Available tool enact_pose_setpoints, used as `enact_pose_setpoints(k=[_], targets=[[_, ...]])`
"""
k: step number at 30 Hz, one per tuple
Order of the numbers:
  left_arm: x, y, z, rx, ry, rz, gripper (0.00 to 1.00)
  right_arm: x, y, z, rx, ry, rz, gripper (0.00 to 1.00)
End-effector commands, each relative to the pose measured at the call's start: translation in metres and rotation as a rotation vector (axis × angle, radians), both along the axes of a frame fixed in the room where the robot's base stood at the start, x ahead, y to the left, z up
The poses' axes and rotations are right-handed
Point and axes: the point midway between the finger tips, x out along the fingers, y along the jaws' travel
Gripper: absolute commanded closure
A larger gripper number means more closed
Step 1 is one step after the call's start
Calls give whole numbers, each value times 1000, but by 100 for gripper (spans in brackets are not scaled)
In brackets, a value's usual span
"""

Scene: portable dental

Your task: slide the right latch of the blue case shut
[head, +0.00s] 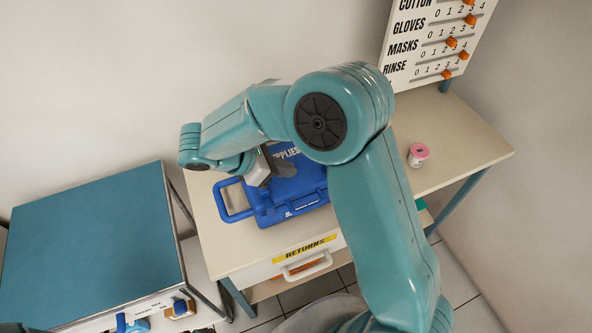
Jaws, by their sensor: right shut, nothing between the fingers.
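The blue case (290,205) lies on the beige table, with its handle (233,202) toward the left. The right latch cannot be made out clearly; my arm and gripper hide part of the case. My left gripper is not in view.
The beige table (222,247) has a drawer marked RETURNS (304,250). A pink-topped cup (418,154) stands at its right. A board with orange sliders (430,45) stands at the back right. A teal-topped cabinet (95,235) stands at the left.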

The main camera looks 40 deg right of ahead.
Motion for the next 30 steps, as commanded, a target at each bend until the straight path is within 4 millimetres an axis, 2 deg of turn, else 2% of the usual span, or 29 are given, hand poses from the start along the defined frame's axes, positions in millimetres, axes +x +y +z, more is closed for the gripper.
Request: enact_pose_setpoints(k=[6,10,30], targets=[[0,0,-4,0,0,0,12,6,25,25,1,-3,1,100],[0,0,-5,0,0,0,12,8,33,33,1,-1,-1,100],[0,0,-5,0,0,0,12,9,37,35,1,0,0,100]])
